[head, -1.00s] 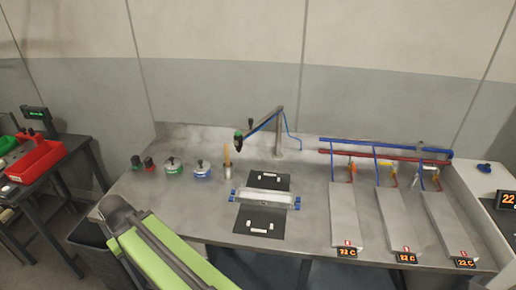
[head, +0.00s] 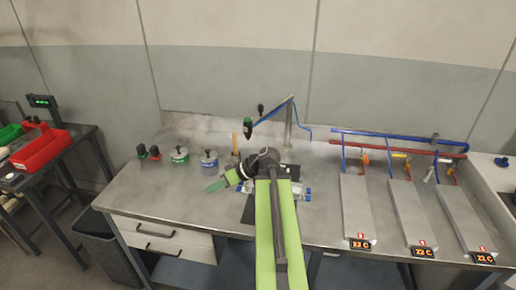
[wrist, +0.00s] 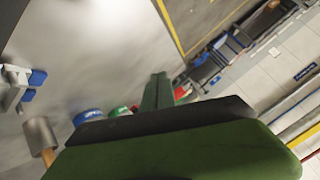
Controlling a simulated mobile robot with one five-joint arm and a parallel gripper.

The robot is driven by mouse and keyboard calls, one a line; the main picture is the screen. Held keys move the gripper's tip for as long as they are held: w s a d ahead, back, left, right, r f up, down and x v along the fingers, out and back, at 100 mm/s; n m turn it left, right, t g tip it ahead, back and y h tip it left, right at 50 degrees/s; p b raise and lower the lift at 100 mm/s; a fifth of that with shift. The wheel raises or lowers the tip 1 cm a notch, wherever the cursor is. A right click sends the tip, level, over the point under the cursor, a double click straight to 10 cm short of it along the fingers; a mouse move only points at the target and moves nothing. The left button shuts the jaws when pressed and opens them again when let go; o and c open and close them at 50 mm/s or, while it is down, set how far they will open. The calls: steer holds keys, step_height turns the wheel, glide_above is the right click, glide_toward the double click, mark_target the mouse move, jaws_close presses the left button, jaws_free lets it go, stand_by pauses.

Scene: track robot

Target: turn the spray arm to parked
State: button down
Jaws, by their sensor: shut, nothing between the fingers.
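The spray arm (head: 271,109) is a slim bar with a blue hose on a grey upright post (head: 288,125) at the back of the steel bench. The spray arm does not show in the wrist view. My arm hides much of the black mats and the blue-ended clear fixture (head: 306,193).
Blue and red pipes (head: 400,143) and sloped panels (head: 357,208) fill the right. The front left bench is clear.

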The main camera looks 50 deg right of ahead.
steer(key=s+d+r+t+h+b, duration=0.15)
steer(key=s+d+r+t, duration=0.35)
steer(key=s+d, duration=0.5)
steer(key=s+d+r+t+h+b, duration=0.1)
steer(key=s+d+r+t+h, duration=0.35)
steer(key=d, duration=0.85)
steer(key=w+a+r+y, duration=0.1)
steer(key=w, duration=1.1)
steer(key=shift+w+a+y, duration=0.2)
steer(key=shift+a+y, duration=0.1)
steer(key=shift+a, duration=0.05)
steer(key=shift+d, duration=0.1)
